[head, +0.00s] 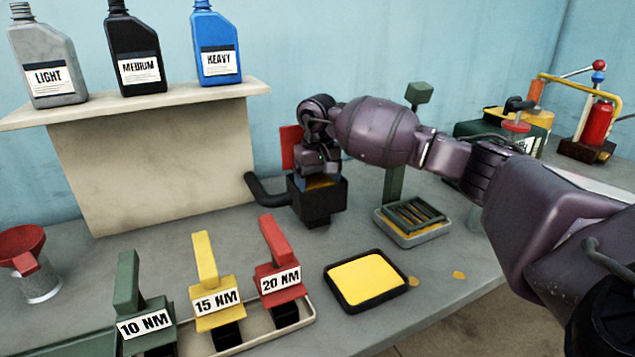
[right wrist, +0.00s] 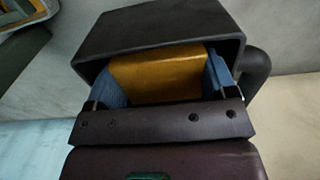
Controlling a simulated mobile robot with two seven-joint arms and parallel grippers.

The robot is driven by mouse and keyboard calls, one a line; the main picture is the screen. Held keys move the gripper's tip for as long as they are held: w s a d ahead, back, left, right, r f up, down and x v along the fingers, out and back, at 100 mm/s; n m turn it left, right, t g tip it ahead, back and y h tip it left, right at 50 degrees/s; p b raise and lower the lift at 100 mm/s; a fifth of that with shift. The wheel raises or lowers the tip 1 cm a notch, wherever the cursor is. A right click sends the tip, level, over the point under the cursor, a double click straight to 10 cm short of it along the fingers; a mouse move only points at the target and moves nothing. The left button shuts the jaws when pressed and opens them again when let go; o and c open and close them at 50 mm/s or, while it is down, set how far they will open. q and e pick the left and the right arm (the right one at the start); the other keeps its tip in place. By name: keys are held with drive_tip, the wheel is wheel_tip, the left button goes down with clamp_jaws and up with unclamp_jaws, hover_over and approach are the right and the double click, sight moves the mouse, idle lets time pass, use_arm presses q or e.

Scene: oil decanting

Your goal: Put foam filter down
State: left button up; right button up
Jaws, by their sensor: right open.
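The foam filter (right wrist: 158,76) is an orange-yellow block inside a black open-topped box (head: 318,205). A strip of it also shows in the head view (head: 319,183). The black box (right wrist: 225,25) has a bent black pipe on one side. My right gripper (head: 318,176) points down into the box opening. In the right wrist view its blue-padded fingers stand on either side of the foam. The gripper is open, with the foam between the fingers. The box walls hide the foam's lower part. My left gripper is not in view.
A black tray (head: 408,287) with a yellow surface lies near the bench's front edge. A drain rack (head: 413,220) stands right of the box. Torque tools labelled 10, 15 and 20 NM (head: 278,280) stand in front. Oil bottles (head: 215,45) stand on a shelf (head: 130,103).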

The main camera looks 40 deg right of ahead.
sight(318, 182)
drive_tip(key=shift+r, duration=0.5)
wheel_tip(318, 182, up, 11)
drive_tip(key=p, duration=0.1)
drive_tip(key=shift+r, duration=0.15)
drive_tip(key=shift+r, duration=0.1)
idle(0.3)
